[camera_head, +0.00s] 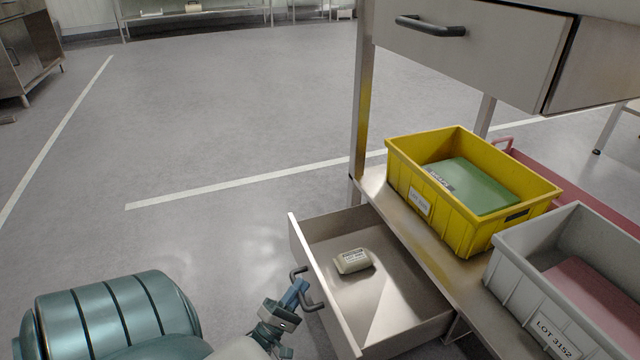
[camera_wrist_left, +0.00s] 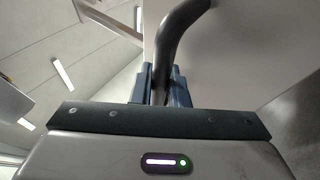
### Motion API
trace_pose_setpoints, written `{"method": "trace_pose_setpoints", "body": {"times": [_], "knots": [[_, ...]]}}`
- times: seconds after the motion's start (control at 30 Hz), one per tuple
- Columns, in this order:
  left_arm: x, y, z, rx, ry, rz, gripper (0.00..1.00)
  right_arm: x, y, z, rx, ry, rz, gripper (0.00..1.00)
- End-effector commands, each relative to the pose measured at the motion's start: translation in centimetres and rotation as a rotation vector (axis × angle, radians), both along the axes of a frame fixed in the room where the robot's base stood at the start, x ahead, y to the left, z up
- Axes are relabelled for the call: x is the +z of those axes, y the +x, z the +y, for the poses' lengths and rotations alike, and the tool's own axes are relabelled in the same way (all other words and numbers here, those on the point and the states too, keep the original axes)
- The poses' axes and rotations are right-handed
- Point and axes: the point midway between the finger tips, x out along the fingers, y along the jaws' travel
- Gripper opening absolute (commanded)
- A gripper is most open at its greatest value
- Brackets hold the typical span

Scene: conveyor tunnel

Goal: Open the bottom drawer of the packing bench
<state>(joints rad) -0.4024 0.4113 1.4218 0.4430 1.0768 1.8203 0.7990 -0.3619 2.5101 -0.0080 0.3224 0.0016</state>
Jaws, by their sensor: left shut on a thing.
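The bottom drawer (camera_head: 396,318) of the packing bench (camera_head: 362,100) is pulled well out below the shelf. A small pale labelled packet (camera_head: 353,261) lies on its floor. My left gripper (camera_head: 298,292) is shut on the dark bar handle (camera_head: 309,303) on the drawer's front. In the left wrist view the blue fingers (camera_wrist_left: 163,86) close around the curved handle (camera_wrist_left: 172,45). My right gripper is not in view.
A yellow bin (camera_head: 470,235) with a green item and a grey bin (camera_head: 510,290) stand on the shelf above the drawer. An upper drawer (camera_head: 470,60) is shut. The floor left of the drawer is clear, marked with white lines.

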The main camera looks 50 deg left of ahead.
Motion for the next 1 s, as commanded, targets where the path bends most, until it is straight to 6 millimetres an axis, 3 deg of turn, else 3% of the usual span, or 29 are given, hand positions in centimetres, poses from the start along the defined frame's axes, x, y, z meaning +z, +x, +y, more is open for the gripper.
{"method": "trace_pose_setpoints", "body": {"times": [0.1,0.3,0.83,0.87,0.9,1.0], "knots": [[0.1,-1.9,0.8,0.000,0.000,0.004,0.00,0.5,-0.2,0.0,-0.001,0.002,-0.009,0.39],[0.0,-3.8,1.5,0.000,0.000,0.002,0.00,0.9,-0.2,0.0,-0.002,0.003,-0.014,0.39],[-0.1,-4.5,1.8,0.000,0.000,0.002,0.00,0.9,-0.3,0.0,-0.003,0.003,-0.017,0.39],[-0.1,-4.5,1.8,0.000,0.000,0.002,0.18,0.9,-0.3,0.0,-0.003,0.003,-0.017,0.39],[-0.1,-4.5,1.8,0.000,0.000,0.002,0.23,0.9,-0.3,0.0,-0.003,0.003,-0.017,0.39],[-0.1,-4.5,1.8,0.000,0.000,0.001,0.23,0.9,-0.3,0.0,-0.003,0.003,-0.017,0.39]]}}
